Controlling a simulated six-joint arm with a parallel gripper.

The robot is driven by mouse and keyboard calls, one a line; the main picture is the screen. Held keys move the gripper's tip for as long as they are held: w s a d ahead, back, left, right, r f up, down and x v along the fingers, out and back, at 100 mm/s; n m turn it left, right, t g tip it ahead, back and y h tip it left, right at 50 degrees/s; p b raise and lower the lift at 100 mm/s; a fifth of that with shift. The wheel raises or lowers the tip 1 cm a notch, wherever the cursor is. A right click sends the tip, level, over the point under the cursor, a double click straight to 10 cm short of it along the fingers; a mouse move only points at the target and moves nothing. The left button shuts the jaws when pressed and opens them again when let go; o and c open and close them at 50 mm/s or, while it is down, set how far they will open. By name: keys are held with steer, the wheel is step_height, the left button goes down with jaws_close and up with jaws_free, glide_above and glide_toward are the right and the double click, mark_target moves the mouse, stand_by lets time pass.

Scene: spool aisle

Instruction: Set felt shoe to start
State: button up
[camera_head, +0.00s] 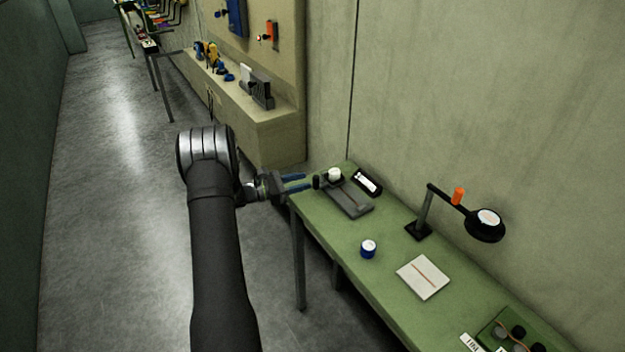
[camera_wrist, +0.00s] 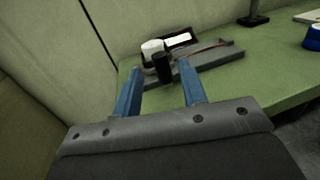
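A grey slotted track (camera_head: 352,202) lies on the near-wall end of the green bench. At its far left end sits a white round piece (camera_head: 334,174), likely the felt shoe, with a black upright cylinder (camera_head: 316,182) beside it. In the wrist view the black cylinder (camera_wrist: 162,70) stands in front of the white piece (camera_wrist: 152,46) and partly hides it. My gripper (camera_head: 304,181) is at the bench end, its two blue fingers apart and pointing at the cylinder. In the wrist view the cylinder appears in the gap between the fingertips (camera_wrist: 159,67). I cannot tell whether they reach around it.
A black holder with a white label (camera_head: 367,184) lies behind the track. A lamp-like stand (camera_head: 418,230), a blue-and-white pot (camera_head: 368,249) and a pale pad (camera_head: 423,277) are farther along the green bench (camera_head: 388,284). A wall rises close behind.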

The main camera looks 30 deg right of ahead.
mark_target(316, 177)
steer(key=v, duration=1.2)
steer(key=x, duration=1.7)
steer(key=shift+s+d, duration=0.15)
steer(key=shift+d, duration=0.1)
